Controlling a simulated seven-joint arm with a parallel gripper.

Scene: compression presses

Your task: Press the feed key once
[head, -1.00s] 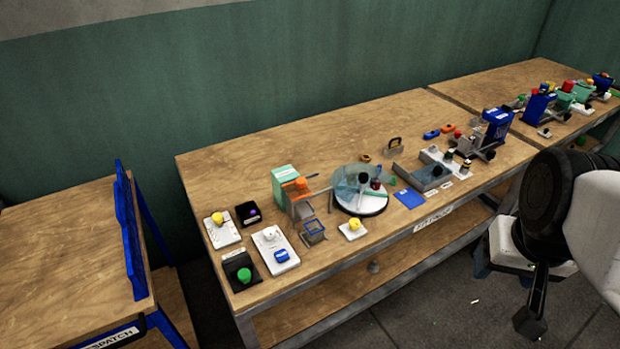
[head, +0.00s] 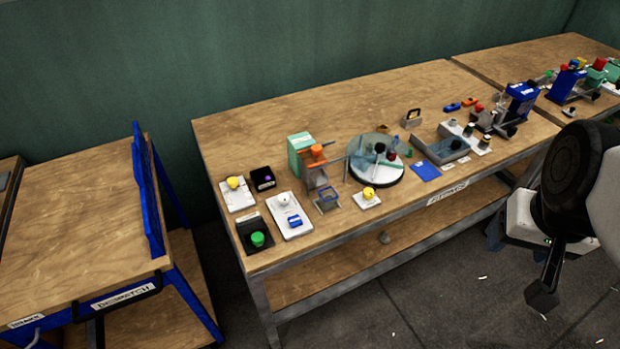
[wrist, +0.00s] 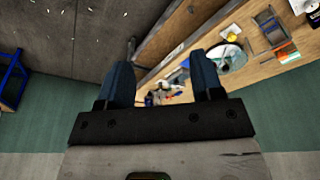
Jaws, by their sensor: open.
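Several button units stand at the near left end of the wooden bench; their labels are too small to read, so I cannot tell which is the feed key. In the head view there is a yellow button (head: 233,183) on a white plate, a black box (head: 262,179) with a purple top, and a green button (head: 257,239) on a black base. A white plate holds a white knob (head: 284,199) and a blue switch (head: 294,220). Another yellow button (head: 368,193) sits further right. My gripper (wrist: 162,65) is open and empty in the wrist view, away from the bench units.
A green and orange press (head: 306,155), a round glass-topped turntable (head: 377,175) and a grey tray (head: 440,150) stand on the bench (head: 250,125). A blue-framed dispatch table (head: 75,240) is at the left, with a floor gap between. The bench's back left is clear.

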